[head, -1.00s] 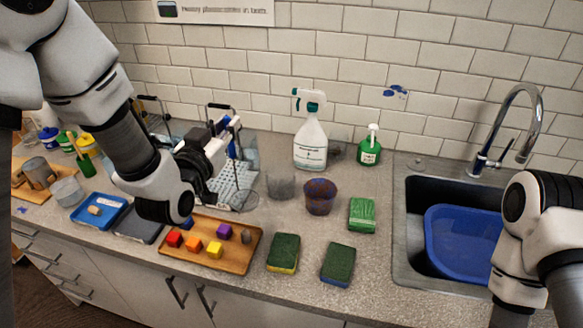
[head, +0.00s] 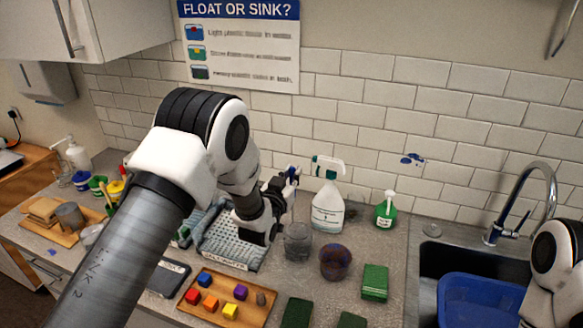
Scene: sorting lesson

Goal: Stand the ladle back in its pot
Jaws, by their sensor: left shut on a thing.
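My left gripper (head: 276,203) is shut above the counter, in front of the spray bottle and over the back of a clear tumbler. A small blue tip (head: 293,171) shows at its fingers; what it holds is mostly hidden, and I cannot make out the ladle's shape. A clear grey tumbler (head: 297,243) stands just below the gripper. A purple-brown cup (head: 335,262) stands to its right. I cannot tell which of these is the ladle's pot. My right gripper is out of view; only part of that arm shows at the right edge.
A white spray bottle (head: 328,208) and a green pump bottle (head: 386,212) stand behind. A wooden tray (head: 253,316) with coloured cubes, a green sponge (head: 375,282) and a blue basin (head: 478,300) in the sink are nearer.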

